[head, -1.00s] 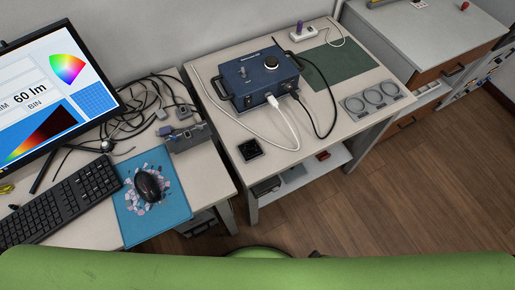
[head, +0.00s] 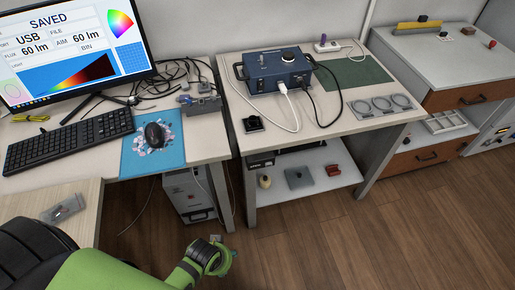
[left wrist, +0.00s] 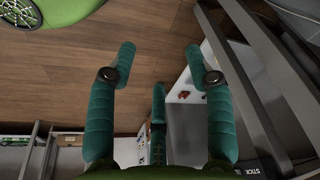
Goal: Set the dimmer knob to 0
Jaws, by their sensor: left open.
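The dimmer knob (head: 288,58) is a round dial on top of a blue box (head: 266,73) on the workbench. Its setting is too small to read. My left gripper (head: 222,258) is low over the floor in front of the benches, well below and apart from the box. The left wrist view shows its teal fingers spread open and empty (left wrist: 160,55), with no knob in sight. My right gripper is not in view.
The monitor (head: 75,50) reads SAVED and 60 lm. A white plug and cables run from the box's front. A green mat (head: 350,72) and a plate with rings (head: 383,105) lie to its right. A lower shelf (head: 325,185) holds small items. Floor in front is clear.

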